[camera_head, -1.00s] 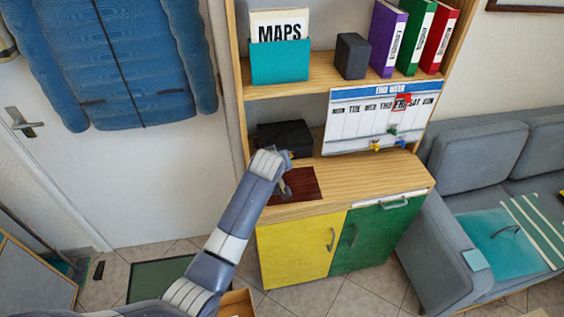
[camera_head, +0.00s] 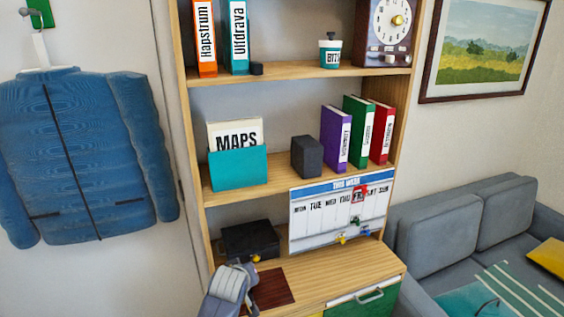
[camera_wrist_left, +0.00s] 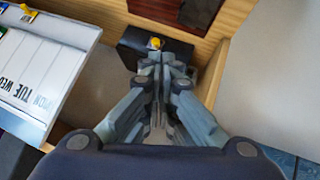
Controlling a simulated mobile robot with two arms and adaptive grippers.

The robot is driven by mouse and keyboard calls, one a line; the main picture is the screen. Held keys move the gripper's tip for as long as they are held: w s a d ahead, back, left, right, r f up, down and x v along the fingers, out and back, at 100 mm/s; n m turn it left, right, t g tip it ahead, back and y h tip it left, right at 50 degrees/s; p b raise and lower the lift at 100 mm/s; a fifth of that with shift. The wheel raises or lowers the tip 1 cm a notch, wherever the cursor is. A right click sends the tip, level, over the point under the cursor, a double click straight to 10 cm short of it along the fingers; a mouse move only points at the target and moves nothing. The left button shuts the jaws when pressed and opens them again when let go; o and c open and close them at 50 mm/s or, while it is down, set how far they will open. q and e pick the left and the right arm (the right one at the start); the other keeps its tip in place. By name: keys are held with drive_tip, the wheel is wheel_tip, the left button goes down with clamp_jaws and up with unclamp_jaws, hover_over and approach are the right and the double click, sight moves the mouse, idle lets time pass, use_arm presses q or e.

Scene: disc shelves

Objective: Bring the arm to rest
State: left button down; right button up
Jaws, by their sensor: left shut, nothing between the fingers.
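My left arm comes up from the bottom of the head view, and its wrist stands in front of the cabinet, left of a dark red mat (camera_head: 273,288). My left gripper (camera_wrist_left: 160,60) shows in the wrist view with its fingers together and nothing between them. Its fingertips point toward a black box (camera_wrist_left: 137,42) with a yellow knob (camera_wrist_left: 155,43); I cannot tell the exact gap. In the head view the fingers are mostly hidden by my own wrist, and the black box (camera_head: 254,238) sits behind it on the cabinet top. My right gripper is in neither view.
A wooden shelf unit (camera_head: 292,76) holds a teal MAPS holder (camera_head: 239,168), a dark block (camera_head: 306,157) and binders (camera_head: 336,139). A weekly board (camera_head: 341,212) leans over the wooden cabinet top (camera_head: 350,264). A blue jacket (camera_head: 85,155) hangs left; a grey sofa (camera_head: 450,237) stands right.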

use_arm(q)
drive_tip(key=s+a+f+m+g, duration=0.1)
drive_tip(key=s+a+f+m, duration=0.2)
drive_tip(key=s, duration=0.6)
drive_tip(key=s+a+f+g, duration=0.2)
drive_tip(key=s+f, duration=0.3)
drive_tip(key=s, duration=0.4)
drive_tip(key=s+a+r+m+g, duration=0.1)
drive_tip(key=s+m, duration=0.1)
drive_tip(key=s, duration=0.9)
drive_tip(key=s+a+r+m+g, duration=0.1)
drive_tip(key=s+a+m+g, duration=0.1)
drive_tip(key=s, duration=0.8)
wheel_tip(320, 180, down, 31)
drive_tip(key=s+g+b, duration=0.1)
drive_tip(key=s+b, duration=0.1)
drive_tip(key=b, duration=0.2)
drive_tip(key=s+a+f+g+b, duration=0.1)
drive_tip(key=s+a+f+b, duration=0.1)
drive_tip(key=s+f, duration=1.5)
drive_tip(key=shift+a+f+m+b, duration=0.4)
drive_tip(key=shift+f+b, duration=0.15)
drive_tip(key=shift+f, duration=0.2)
